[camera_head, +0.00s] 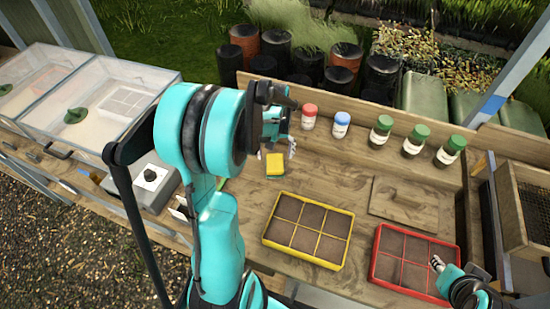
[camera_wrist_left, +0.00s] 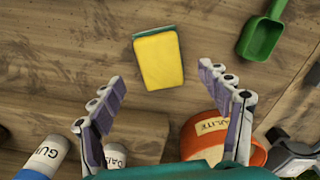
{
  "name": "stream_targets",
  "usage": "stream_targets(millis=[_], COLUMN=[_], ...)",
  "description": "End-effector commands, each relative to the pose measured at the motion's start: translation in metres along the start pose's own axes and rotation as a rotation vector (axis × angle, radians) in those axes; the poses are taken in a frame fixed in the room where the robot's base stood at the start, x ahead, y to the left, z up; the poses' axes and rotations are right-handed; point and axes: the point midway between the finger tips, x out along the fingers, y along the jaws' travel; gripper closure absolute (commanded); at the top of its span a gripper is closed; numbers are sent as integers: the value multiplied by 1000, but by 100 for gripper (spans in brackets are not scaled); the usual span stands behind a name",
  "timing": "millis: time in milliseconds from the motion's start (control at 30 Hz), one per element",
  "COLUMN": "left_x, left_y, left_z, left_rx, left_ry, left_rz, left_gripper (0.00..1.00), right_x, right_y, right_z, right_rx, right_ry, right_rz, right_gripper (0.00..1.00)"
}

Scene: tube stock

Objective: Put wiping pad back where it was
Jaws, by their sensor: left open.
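The wiping pad (camera_head: 275,164) is a yellow block with a green layer along one edge. It appears to lie on the wooden bench below my left gripper (camera_head: 278,148). In the left wrist view the pad (camera_wrist_left: 158,62) sits ahead, between the lines of the two spread fingers of the left gripper (camera_wrist_left: 161,75). The fingers are open and do not appear to touch it. My right gripper (camera_head: 438,262) is at the lower right over the red tray, partly cropped; its jaw opening is unclear.
A yellow divided tray (camera_head: 264,236) and a red divided tray (camera_head: 414,231) stand on the bench. Several capped jars (camera_head: 341,124) line the back. The wrist view shows a green scoop (camera_wrist_left: 263,38) and an orange labelled pot (camera_wrist_left: 208,97). A wooden board (camera_head: 390,208) lies at right.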

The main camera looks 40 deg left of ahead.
Motion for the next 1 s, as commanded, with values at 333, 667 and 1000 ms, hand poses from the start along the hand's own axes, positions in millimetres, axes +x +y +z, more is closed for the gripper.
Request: stream_targets(millis=[333,667,1000], left_x=[-57,-105,-136], left_y=[0,42,83], left_z=[0,58,163], left_rx=[1,205,561], left_ry=[0,169,480], left_rz=[0,51,168], left_gripper=[23,23,23], right_x=[-15,-15,-15], right_y=[0,0,0], right_z=[-10,-10,-10], right_rx=[0,0,0], right_ry=[0,0,0], right_rz=[0,0,0], right_gripper=[68,68,68])
